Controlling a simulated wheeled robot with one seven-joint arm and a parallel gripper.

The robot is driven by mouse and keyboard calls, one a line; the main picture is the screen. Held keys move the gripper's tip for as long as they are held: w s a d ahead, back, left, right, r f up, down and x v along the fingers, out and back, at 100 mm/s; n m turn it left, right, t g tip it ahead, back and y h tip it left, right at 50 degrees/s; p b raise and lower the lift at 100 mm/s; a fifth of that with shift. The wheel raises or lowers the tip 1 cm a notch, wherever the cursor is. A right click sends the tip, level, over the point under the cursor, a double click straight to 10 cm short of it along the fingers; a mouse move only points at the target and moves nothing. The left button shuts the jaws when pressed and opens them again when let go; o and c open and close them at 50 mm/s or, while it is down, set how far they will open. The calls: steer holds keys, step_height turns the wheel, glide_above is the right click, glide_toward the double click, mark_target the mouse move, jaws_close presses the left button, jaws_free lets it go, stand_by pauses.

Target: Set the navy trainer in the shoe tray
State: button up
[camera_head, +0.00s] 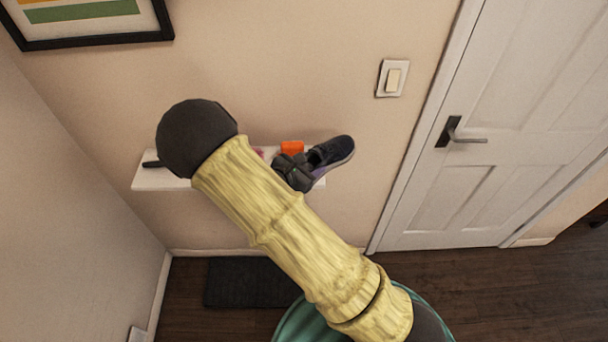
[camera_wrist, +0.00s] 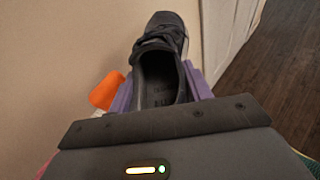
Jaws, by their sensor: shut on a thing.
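The navy trainer (camera_head: 335,151) is at the right end of the white wall shelf, its toe pointing right past the shelf's end. In the wrist view the trainer (camera_wrist: 163,40) points away from me, with its open collar nearest. My gripper (camera_head: 296,172) is shut on the trainer's heel end, with one purple finger on each side of it in the wrist view (camera_wrist: 160,88). I cannot tell whether the sole touches the shelf. A dark, flat rectangular thing (camera_head: 245,283), seemingly the shoe tray, lies on the floor below and is partly hidden by my arm.
The white shelf (camera_head: 150,178) carries an orange object (camera_head: 292,147), close beside my gripper, and a dark object (camera_head: 151,164) at its left end. My arm hides the shelf's middle. A door (camera_head: 500,130) stands at right. Wooden floor (camera_head: 470,280) is clear at lower right.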

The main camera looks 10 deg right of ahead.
steer(key=shift+w+f, duration=0.1)
steer(key=shift+f, duration=1.05)
steer(key=shift+f+p, duration=0.85)
steer(key=shift+f, duration=1.25)
steer(key=shift+f, duration=0.2)
steer(key=o, duration=1.3)
steer(key=shift+w+r, duration=0.1)
